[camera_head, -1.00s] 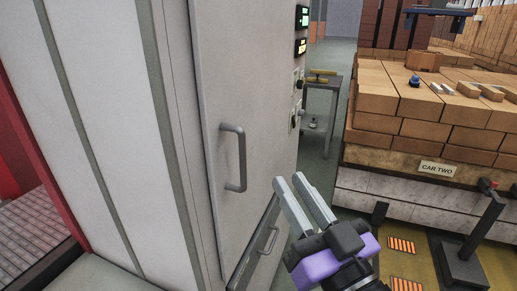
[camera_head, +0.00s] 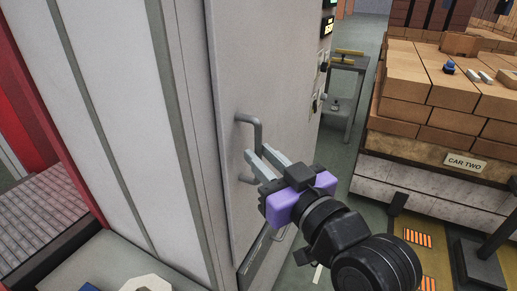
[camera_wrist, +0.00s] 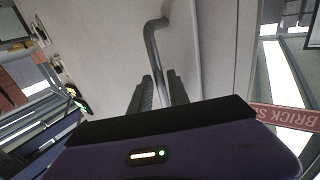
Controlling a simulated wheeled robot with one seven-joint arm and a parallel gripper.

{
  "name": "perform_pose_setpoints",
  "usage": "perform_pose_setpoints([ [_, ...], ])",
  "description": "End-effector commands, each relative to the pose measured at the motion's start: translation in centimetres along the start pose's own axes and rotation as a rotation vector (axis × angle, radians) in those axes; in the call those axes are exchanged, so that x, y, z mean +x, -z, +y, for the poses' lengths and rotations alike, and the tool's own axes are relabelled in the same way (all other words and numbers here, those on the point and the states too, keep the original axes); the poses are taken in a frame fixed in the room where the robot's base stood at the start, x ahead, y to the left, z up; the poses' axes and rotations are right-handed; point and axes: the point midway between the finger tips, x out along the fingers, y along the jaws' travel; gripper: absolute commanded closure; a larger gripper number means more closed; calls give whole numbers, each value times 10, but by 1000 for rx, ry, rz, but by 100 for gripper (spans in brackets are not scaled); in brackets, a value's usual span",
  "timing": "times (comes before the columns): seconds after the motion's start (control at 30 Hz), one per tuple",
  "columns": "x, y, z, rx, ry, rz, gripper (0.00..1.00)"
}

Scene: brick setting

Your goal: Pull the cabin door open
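The cabin door (camera_head: 228,75) is a pale grey panel and looks closed. Its grey bar handle (camera_head: 257,128) stands upright on it, with its middle partly hidden by my fingers. My gripper (camera_head: 256,156), with a purple body and two grey fingers, is at the handle. In the wrist view the handle (camera_wrist: 152,45) runs down between the two fingertips (camera_wrist: 161,88), one on each side. The fingers stand apart; I see no clear sign of them pressing on the bar.
Control panels (camera_head: 325,62) sit on the cabin's right side, with a small grey stand (camera_head: 345,95) beyond. A brick-loaded car with a "CAR TWO" sign (camera_head: 465,163) is at the right. A dark post (camera_head: 478,262) stands at the lower right.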

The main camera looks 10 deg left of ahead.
Motion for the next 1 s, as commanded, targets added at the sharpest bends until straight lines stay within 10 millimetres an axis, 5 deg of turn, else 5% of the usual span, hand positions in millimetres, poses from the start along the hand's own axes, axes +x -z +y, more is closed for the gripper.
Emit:
perform_pose_setpoints([
  [0.47,16,0,0,0,0,1,78],
  [0.6,16,0,0,0,0,1,100],
  [1.0,16,0,0,0,0,0,100],
])
